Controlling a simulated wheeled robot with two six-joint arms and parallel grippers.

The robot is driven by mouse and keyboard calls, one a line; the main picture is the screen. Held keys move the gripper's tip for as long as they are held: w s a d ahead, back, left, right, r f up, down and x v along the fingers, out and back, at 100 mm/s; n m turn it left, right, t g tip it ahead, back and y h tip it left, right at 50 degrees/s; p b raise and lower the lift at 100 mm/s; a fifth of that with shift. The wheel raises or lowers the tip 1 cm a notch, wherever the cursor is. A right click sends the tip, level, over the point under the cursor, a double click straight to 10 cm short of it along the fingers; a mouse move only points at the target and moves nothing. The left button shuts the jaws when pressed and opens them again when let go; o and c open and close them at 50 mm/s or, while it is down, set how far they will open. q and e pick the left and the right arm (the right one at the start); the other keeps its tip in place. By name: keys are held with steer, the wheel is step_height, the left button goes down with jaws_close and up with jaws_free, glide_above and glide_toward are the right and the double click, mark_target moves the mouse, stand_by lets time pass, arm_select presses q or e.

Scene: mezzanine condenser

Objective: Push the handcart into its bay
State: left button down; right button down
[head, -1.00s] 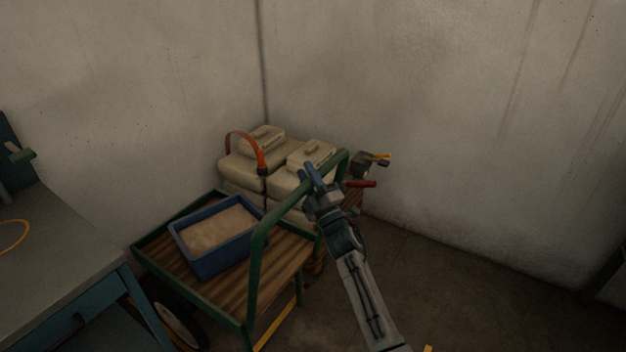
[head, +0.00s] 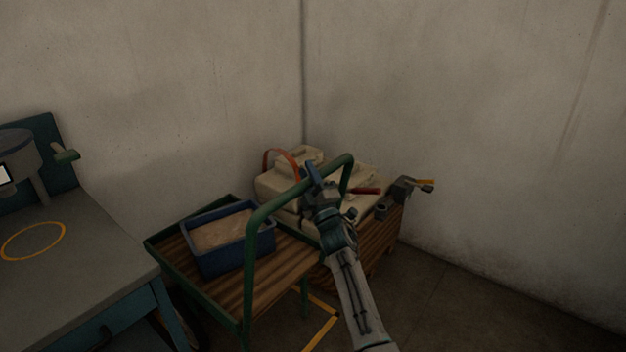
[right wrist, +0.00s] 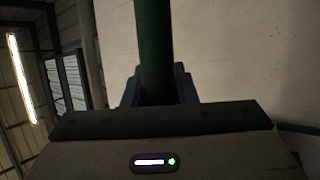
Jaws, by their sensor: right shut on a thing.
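The handcart (head: 280,280) has a slatted wooden deck and a green tubular frame with a raised handle (head: 262,232). A blue bin (head: 215,262) with pale, sand-like contents sits on its deck. My right gripper (head: 312,175) is shut on the green handle near its top bar. In the right wrist view the green bar (right wrist: 153,50) runs between the jaws. Yellow floor tape (head: 322,333) shows beside and under the cart; the rest of the marking is hidden by the cart and my arm. My left gripper is not in view.
A grey-topped workbench (head: 85,265) stands close at the left, with a yellow ring on top. Beyond the cart, pale containers (head: 277,185) and a wooden crate (head: 385,240) with tools stand by the wall corner. Floor at the right is clear.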

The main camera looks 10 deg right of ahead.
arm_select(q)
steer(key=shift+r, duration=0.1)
arm_select(e)
steer(key=shift+r, duration=0.15)
steer(key=c, duration=1.3)
jaws_free()
steer(key=shift+w+a, duration=0.1)
steer(key=shift+c, duration=0.2)
steer(key=shift+o, duration=0.9)
steer(key=shift+w+a+f, duration=0.15)
steer(key=shift+f, duration=0.05)
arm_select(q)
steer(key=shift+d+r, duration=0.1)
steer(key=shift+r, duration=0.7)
arm_select(e)
steer(key=v, duration=1.1)
steer(key=shift+w, duration=0.1)
